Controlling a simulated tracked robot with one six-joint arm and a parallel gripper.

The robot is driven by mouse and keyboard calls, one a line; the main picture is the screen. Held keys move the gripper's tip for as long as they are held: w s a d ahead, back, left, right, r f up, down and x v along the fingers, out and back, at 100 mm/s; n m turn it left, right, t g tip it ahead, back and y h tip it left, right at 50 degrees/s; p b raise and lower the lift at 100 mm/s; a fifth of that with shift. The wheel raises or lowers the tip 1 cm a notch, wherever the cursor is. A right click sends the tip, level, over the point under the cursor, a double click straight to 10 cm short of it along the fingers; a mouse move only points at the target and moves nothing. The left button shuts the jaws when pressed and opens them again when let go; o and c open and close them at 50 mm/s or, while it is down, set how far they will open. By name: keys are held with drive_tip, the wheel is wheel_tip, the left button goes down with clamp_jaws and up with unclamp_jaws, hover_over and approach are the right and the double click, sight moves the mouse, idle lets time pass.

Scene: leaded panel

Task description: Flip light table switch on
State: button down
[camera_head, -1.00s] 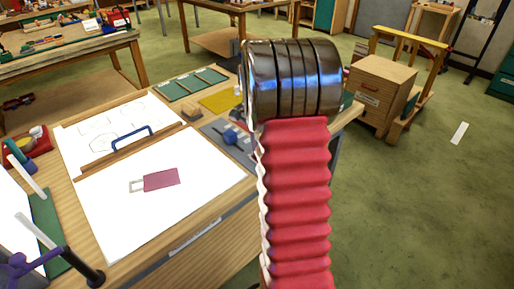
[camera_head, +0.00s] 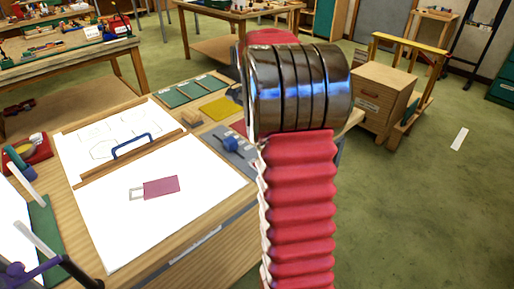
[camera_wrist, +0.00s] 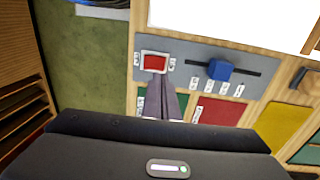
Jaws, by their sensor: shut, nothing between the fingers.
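The light table (camera_head: 125,235) has a broad white top in the head view; its edge also shows in the wrist view (camera_wrist: 235,18). In the wrist view, a grey control panel (camera_wrist: 187,53) beside it holds a red rocker switch (camera_wrist: 154,62) in a white frame. A blue slider knob (camera_wrist: 220,70) sits right of the switch on a dark slot. My gripper (camera_wrist: 158,78) is shut and empty, its tips at the switch's lower edge in the picture; I cannot tell whether they touch. In the head view my arm hides the switch and gripper.
A red swatch (camera_wrist: 220,111) and a yellow swatch (camera_wrist: 288,130) lie near the panel. A wooden bar with a blue handle (camera_head: 131,146) and a mauve piece (camera_head: 161,187) lie on the white top. Green floor is open at right.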

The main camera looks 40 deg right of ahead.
drive_tip(key=r, duration=0.5)
drive_tip(key=shift+w+r, duration=0.35)
idle(0.3)
drive_tip(key=s+a+n+t, duration=0.2)
drive_tip(key=s+a+n, duration=0.3)
drive_tip(key=a, duration=0.6)
drive_tip(key=s+a+n+t, duration=0.2)
drive_tip(key=s+a+n, duration=0.4)
drive_tip(key=a, duration=0.4)
drive_tip(key=s+a+n+t, duration=0.2)
drive_tip(key=s+a+n, duration=0.4)
drive_tip(key=a, duration=0.5)
drive_tip(key=shift+s+a+f+n, duration=0.2)
drive_tip(key=shift+a+f+n, duration=0.15)
drive_tip(key=shift+n, duration=0.15)
